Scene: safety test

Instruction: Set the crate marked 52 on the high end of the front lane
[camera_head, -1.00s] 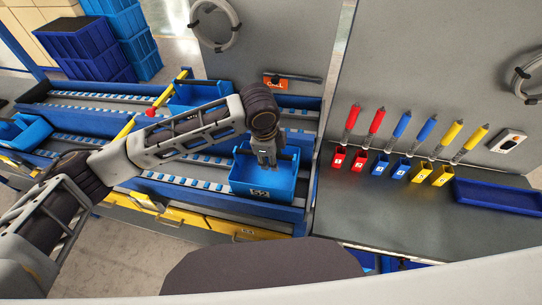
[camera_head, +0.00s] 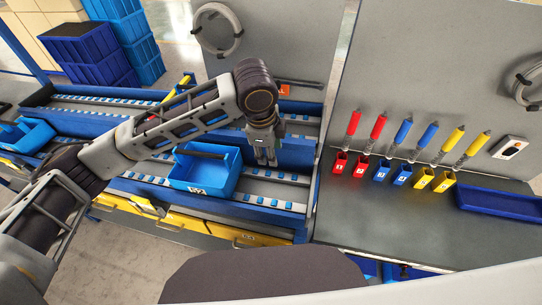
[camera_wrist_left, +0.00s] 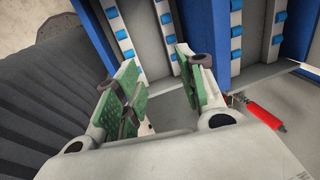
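The blue crate (camera_head: 203,172) with a white label, which seems to read 52, sits on the front roller lane (camera_head: 285,190), left of the lane's right end. My left gripper (camera_head: 266,160) hangs over the lane to the right of the crate, apart from it. In the left wrist view its two green-padded fingers (camera_wrist_left: 158,92) are spread with nothing between them. The crate does not show in that view. Bare rollers lie on the lane right of the crate. My right gripper is not in view.
Another blue crate (camera_head: 28,133) sits at the left end of the lanes. A yellow bar (camera_head: 183,84) stands behind my left arm. On the right, a grey bench (camera_head: 400,235) holds several coloured bins, tools and a blue tray (camera_head: 500,200). Stacked blue crates (camera_head: 95,52) stand behind.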

